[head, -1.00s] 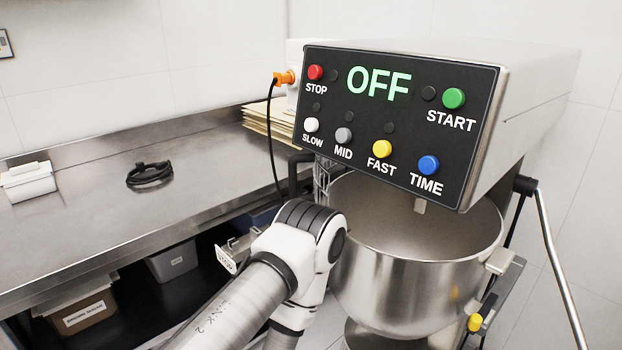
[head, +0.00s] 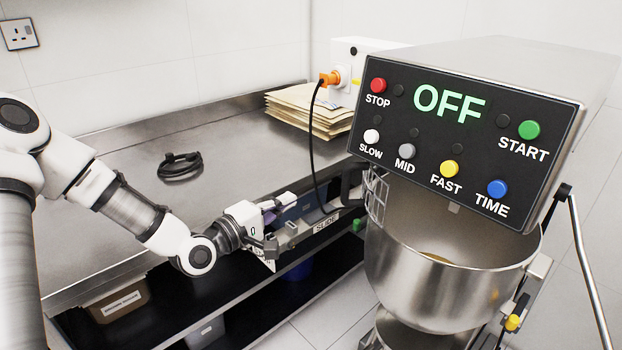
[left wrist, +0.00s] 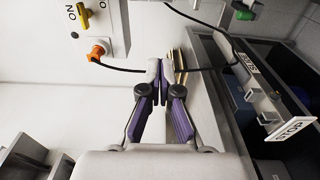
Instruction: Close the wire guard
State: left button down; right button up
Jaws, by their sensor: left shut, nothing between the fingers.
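The wire guard (head: 377,195) shows as a small patch of wire mesh at the left rim of the steel mixer bowl (head: 440,283), under the control head. Most of it is hidden, and the front of the bowl's mouth shows no mesh across it. My left gripper (head: 284,202) is at the bench's front edge, left of the guard and apart from it. In the left wrist view its purple-sided fingers (left wrist: 160,72) meet at the tips with nothing between them. My right gripper is in neither view.
The mixer's control panel (head: 461,137) reads OFF. A black cable hangs from the orange plug (head: 330,78) between my gripper and the mixer. A SLIDE label (head: 327,222) sits close right of my gripper. A coiled black cable (head: 180,165) lies on the bench (head: 110,210).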

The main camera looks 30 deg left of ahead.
pick_arm(q)
jog(key=w+d+p, duration=0.2)
jog(key=w+d, duration=0.5)
jog(key=shift+w+r+p, duration=0.25)
jog(key=shift+w+p, duration=0.05)
jog(key=shift+w, duration=0.05)
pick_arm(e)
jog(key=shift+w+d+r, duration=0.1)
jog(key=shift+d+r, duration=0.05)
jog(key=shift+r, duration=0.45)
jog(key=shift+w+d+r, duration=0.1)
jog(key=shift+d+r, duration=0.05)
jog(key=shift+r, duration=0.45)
pick_arm(q)
jog(key=shift+w+d+f, duration=0.1)
jog(key=shift+d, duration=0.05)
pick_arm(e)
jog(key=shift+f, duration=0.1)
